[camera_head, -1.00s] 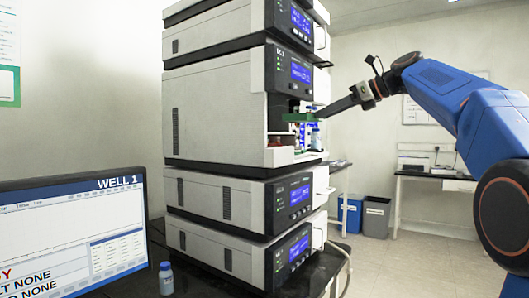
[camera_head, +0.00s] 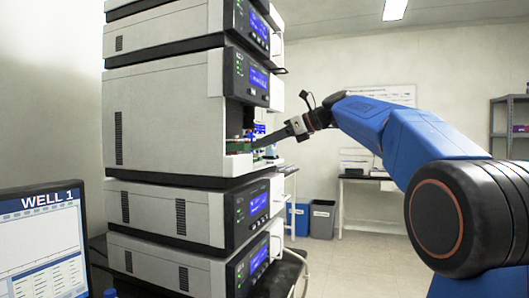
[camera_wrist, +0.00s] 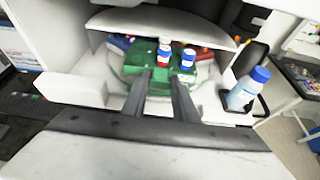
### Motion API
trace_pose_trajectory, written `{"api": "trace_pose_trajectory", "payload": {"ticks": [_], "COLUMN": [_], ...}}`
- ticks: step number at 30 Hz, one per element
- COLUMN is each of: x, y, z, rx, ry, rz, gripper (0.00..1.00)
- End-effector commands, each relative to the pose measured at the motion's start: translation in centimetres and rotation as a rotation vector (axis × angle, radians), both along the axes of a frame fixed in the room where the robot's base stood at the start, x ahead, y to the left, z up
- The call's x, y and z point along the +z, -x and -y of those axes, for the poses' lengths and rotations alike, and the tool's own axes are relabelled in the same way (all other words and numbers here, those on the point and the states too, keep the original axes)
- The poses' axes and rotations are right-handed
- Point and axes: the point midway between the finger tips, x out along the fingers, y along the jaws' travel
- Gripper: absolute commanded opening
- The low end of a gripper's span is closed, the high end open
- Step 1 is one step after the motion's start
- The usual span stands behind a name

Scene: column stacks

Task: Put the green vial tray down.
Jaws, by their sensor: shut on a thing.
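The green vial tray (camera_wrist: 135,62) is inside the open bay of the instrument stack, in front of my gripper (camera_wrist: 160,80). My gripper's two dark fingers are shut on the tray's near side. In the head view the tray (camera_head: 238,146) shows small and low in the bay, partly hidden by the front panel, with my gripper (camera_head: 260,141) reaching in from the right.
A clear blue-capped bottle (camera_wrist: 243,92) stands at the bay's right edge. The stack (camera_head: 165,125) has walls close on both sides of the opening. A monitor (camera_head: 42,240) stands at lower left. Bins (camera_head: 321,219) and a bench are behind; open floor lies right.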

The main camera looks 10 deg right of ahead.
Motion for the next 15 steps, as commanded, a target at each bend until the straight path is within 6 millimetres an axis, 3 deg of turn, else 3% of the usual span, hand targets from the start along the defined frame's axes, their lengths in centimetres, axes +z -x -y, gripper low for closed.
{"api": "trace_pose_trajectory", "payload": {"ticks": [6,15], "x": [-2.5,-2.8], "y": [0.0,0.0], "z": [0.0,0.0], "rx": [0.000,0.001], "ry": [-0.001,-0.001], "rz": [-0.002,-0.001], "gripper": [0.03,0.03]}}
